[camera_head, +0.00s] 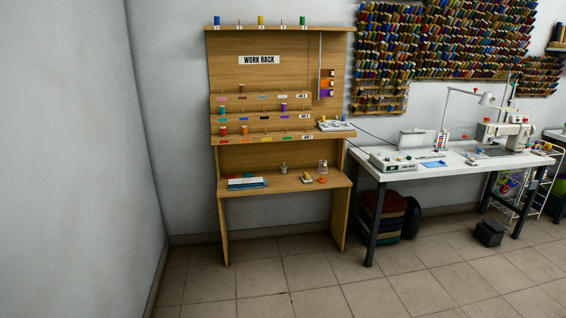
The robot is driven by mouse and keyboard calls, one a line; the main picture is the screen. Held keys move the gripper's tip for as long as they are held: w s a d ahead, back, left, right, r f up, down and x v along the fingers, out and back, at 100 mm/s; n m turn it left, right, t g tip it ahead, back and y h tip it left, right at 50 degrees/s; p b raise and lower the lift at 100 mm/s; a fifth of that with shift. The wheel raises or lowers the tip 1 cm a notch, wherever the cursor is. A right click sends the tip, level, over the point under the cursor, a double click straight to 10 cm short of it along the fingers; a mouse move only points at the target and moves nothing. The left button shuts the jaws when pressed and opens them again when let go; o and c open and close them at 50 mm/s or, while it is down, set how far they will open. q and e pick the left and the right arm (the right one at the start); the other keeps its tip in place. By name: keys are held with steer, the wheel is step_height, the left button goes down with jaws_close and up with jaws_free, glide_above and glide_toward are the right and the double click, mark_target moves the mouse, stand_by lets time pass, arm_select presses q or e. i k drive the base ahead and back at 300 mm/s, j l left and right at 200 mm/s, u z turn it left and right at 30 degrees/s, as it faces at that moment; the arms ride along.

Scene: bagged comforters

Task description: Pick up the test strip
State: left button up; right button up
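I cannot make out for certain which thing is the test strip. One flat blue piece (433,164) lies on the white sewing table (460,172) at the right. A flat blue and white stack (247,183) lies at the left of the lower shelf of the wooden work rack (290,191). Both are small and far off, and their details are unclear. Neither of my grippers shows in the view.
Thread spools stand on the rack's upper shelves. A grey control box (393,161) and a sewing machine (508,133) are on the white table. Folded cushions (384,218) and a black bin (490,232) are on the floor. The tiled floor in front is clear.

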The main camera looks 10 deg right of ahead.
mark_target(440, 164)
steer(key=i+z, duration=0.15)
steer(key=i, duration=0.3)
steer(key=i+z, duration=0.15)
steer(key=i, duration=0.35)
steer(key=i+j+z, duration=0.15)
steer(key=i, duration=0.3)
steer(key=i+j+z, duration=0.15)
steer(key=i, duration=0.3)
